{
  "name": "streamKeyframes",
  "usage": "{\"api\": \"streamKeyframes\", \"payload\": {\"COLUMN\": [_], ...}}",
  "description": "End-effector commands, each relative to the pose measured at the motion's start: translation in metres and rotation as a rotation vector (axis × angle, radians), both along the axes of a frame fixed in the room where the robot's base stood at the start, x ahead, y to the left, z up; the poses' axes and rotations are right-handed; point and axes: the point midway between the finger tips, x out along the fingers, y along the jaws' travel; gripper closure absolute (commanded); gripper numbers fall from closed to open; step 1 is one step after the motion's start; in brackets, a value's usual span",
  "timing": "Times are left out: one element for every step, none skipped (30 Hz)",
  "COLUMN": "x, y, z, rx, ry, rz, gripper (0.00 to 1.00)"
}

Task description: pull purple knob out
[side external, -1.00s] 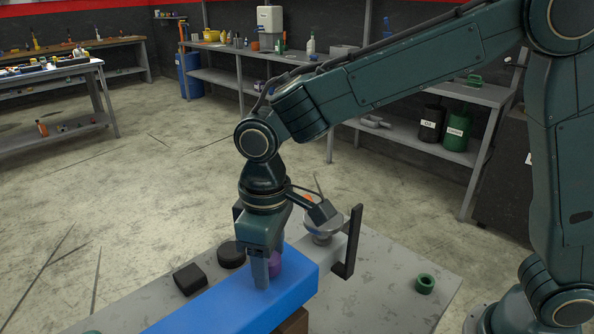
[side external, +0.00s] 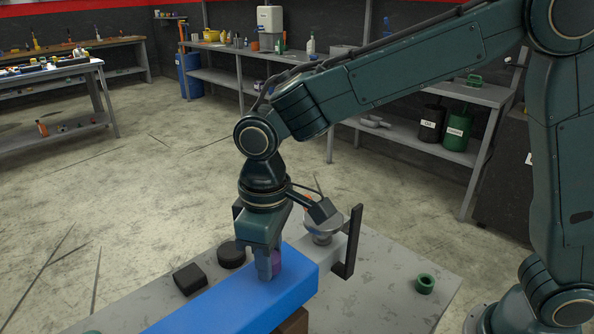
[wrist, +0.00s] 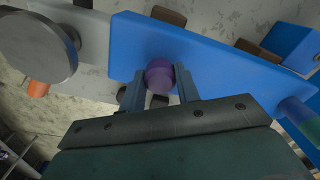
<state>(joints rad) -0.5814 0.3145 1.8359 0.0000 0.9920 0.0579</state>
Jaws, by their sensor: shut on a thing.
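The purple knob (wrist: 159,78) sits at the blue block (wrist: 110,45) and shows between my two fingers in the wrist view. It also shows in the side view (side external: 276,262), partly hidden behind a finger. My gripper (wrist: 160,88) is shut on the purple knob, with one finger on each side of it. In the side view my gripper (side external: 270,268) points down at the top of the long blue block (side external: 230,300). How deep the knob sits in the block is hidden.
A metal disc (side external: 326,224) and a dark upright handle (side external: 354,242) stand just behind the block's right end. Black pieces (side external: 190,279) lie to the left.

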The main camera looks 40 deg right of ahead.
Motion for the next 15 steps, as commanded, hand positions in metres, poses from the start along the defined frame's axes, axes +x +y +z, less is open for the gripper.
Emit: {"api": "streamKeyframes", "payload": {"x": [0.0006, 0.0006, 0.0007, 0.0008, 0.0008, 0.0008, 0.0008, 0.0008, 0.0008, 0.0008, 0.0008, 0.0008, 0.0008, 0.0008, 0.0008], "y": [0.0004, 0.0004, 0.0004, 0.0005, 0.0005, 0.0005, 0.0006, 0.0006, 0.0006, 0.0005, 0.0005, 0.0005, 0.0005, 0.0005, 0.0005], "z": [0.0018, 0.0024, 0.0031, 0.0037, 0.0043, 0.005, 0.0056, 0.0061, 0.0069, 0.0074, 0.0079, 0.0087, 0.0092, 0.0097, 0.0104], "rx": [0.001, 0.001, 0.002, 0.002, 0.002, 0.002, 0.002, 0.002, 0.002, 0.002, 0.002, 0.002, 0.002, 0.002, 0.002], "ry": [-0.003, -0.003, -0.003, -0.003, -0.003, -0.003, -0.003, -0.003, -0.003, -0.003, -0.003, -0.003, -0.003, -0.003, -0.003], "rz": [0.0, 0.0, 0.0, 0.0, 0.0, 0.0, 0.0, 0.0, 0.0, 0.0, 0.0, 0.001, 0.001, 0.001, 0.001], "gripper": [0.9, 0.9, 0.9, 0.9, 0.9, 0.9, 0.9, 0.9, 0.9, 0.9, 0.9, 0.9, 0.9, 0.9, 0.9]}}
